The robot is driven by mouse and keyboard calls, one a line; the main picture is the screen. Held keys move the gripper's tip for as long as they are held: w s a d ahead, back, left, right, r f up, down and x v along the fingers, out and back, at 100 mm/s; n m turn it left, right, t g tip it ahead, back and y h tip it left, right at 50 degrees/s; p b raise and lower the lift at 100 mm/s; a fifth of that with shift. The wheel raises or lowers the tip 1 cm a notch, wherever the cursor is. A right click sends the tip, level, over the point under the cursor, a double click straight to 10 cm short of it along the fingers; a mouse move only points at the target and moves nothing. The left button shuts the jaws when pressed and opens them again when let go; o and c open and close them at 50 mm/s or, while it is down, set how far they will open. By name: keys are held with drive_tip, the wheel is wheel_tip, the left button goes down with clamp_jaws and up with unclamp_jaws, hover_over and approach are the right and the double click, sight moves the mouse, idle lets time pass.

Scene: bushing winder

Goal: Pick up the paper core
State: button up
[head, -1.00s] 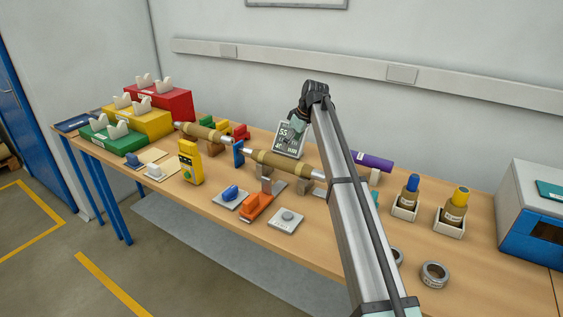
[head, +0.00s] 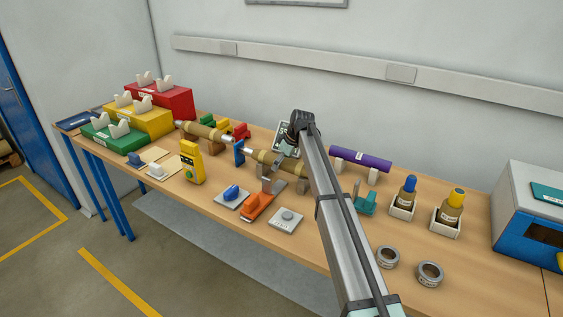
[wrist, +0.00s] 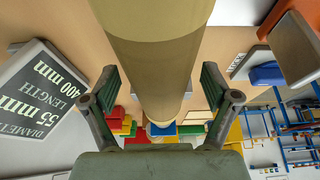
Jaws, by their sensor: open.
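A brown, paper-like roll that I take for the paper core lies on supports at the middle of the bench in the head view (head: 268,160); its right part is hidden behind my arm. In the wrist view the roll (wrist: 150,62) shows large, tan with a darker brown band, running up the picture between my fingers. My gripper (wrist: 160,80) is open, one finger on each side of the roll, and no contact can be made out. In the head view my gripper (head: 291,146) is above the roll, small and partly hidden by the arm.
A display sign (wrist: 37,95) reading 55 mm and 400 mm stands close beside my gripper. Another brown roll (head: 200,132) lies to the left. A purple roll (head: 360,159) rests on white supports behind. Orange (head: 257,205) and blue (head: 232,193) items stand in front.

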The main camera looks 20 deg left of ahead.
drive_tip(key=c, duration=1.4)
clamp_jaws()
